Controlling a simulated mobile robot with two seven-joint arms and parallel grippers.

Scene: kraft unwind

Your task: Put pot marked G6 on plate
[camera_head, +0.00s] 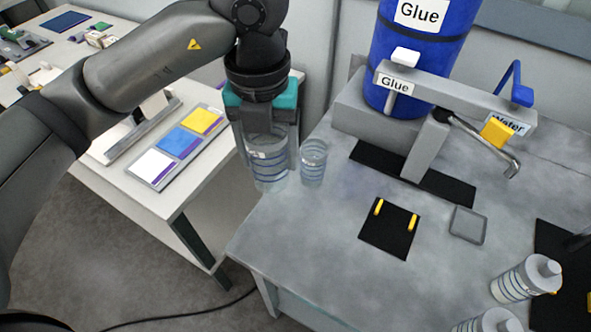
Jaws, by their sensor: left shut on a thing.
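My left gripper (270,150) points down at the left corner of the grey table. It is shut on a clear pot (268,172) with blue rings and a small pale label too small to read. A second clear ringed pot (313,163) stands upright just right of it. I cannot tell which pot is G6. A small grey square plate (468,225) lies on the table at the right, and a black square plate with two yellow pegs (388,240) lies left of it. My right gripper is not in view.
A blue glue drum (420,50) and a grey stand with a water tap (497,133) occupy the back. White ringed bottles (525,280) stand at the lower right. A white side table (150,195) with coloured cards is left, across a gap.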

